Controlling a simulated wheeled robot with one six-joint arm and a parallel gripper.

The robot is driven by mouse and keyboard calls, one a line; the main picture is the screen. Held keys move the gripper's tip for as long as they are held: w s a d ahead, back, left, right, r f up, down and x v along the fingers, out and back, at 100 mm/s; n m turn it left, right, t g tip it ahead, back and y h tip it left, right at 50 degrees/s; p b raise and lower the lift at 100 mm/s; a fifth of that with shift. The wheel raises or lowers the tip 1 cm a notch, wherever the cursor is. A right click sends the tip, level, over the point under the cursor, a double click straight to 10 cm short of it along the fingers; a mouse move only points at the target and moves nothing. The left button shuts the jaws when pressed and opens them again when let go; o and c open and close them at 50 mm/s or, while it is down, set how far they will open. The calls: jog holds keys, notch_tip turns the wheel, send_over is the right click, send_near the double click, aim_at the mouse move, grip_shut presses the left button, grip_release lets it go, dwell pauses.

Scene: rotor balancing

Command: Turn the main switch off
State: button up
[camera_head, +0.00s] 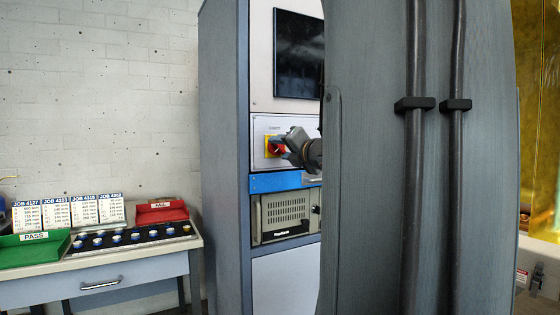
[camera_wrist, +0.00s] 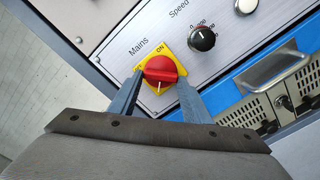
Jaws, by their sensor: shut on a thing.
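The main switch is a red rotary knob (camera_wrist: 161,70) on a yellow plate (camera_wrist: 146,102) under the word "Mains" in the wrist view. "ON" is printed near the plate's top corner; another label at its left is partly hidden. My gripper (camera_wrist: 158,80) has one finger on each side of the knob and is shut on it. I cannot tell for sure which label the knob points to. In the head view the knob (camera_head: 277,147) shows at the left of the cabinet panel, with my gripper (camera_head: 287,146) reaching it from the right.
A black speed dial (camera_wrist: 202,39) sits beside the switch. A blue strip (camera_head: 275,182) and a vented unit (camera_head: 285,214) lie below the panel. A dark screen (camera_head: 299,55) is above. My arm hides the cabinet's right part. A bench (camera_head: 130,277) with trays stands left.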

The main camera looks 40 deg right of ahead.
jog(key=shift+n+b, duration=0.5)
jog(key=o, duration=1.1)
jog(key=v, duration=0.7)
jog(key=shift+s+a, duration=0.1)
jog(key=shift+s, duration=0.3)
